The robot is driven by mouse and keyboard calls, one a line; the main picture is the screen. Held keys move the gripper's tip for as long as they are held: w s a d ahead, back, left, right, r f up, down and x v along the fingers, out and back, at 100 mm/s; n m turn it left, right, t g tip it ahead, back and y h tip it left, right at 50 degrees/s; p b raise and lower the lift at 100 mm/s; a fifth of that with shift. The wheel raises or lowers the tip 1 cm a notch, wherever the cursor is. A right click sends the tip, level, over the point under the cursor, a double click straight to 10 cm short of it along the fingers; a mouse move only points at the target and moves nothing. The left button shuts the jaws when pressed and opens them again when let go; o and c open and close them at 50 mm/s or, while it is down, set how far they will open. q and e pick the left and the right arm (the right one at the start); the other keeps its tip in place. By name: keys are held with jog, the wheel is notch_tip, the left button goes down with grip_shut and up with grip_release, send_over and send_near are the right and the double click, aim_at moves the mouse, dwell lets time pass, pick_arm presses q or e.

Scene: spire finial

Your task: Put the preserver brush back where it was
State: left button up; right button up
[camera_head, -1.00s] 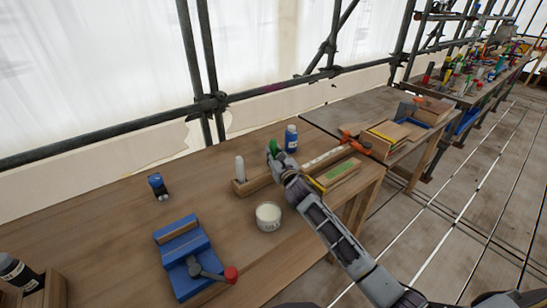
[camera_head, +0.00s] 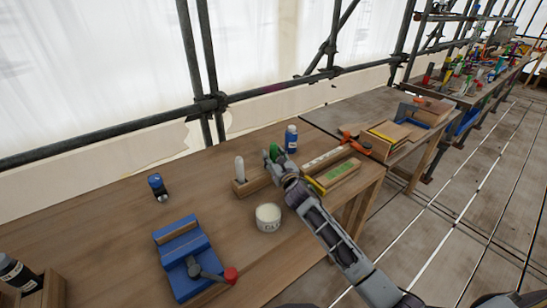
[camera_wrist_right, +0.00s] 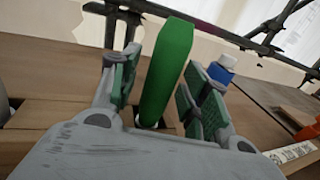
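The brush's green handle (camera_wrist_right: 166,70) stands nearly upright in the right wrist view, its pale lower end in a slot of the wooden rack (camera_wrist_right: 55,112). Its bristles are hidden. In the head view the handle (camera_head: 274,150) shows just above my right gripper (camera_head: 277,158). In the right wrist view the fingers of my right gripper (camera_wrist_right: 160,95) are apart on either side of the handle, with a narrow gap on the right. The rack (camera_head: 253,184) also holds a white-tipped upright piece (camera_head: 240,168). My left gripper is in neither current view.
An open tin of whitish content (camera_head: 268,217) stands in front of the rack. A blue bottle (camera_head: 291,139) stands behind the gripper. A blue vise (camera_head: 184,258) and a small blue tool (camera_head: 157,187) are at left.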

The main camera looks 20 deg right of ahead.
jog(key=shift+r, duration=0.15)
jog(key=shift+s, duration=0.45)
jog(key=s+d, duration=0.1)
jog(key=s, duration=1)
dwell(0.3)
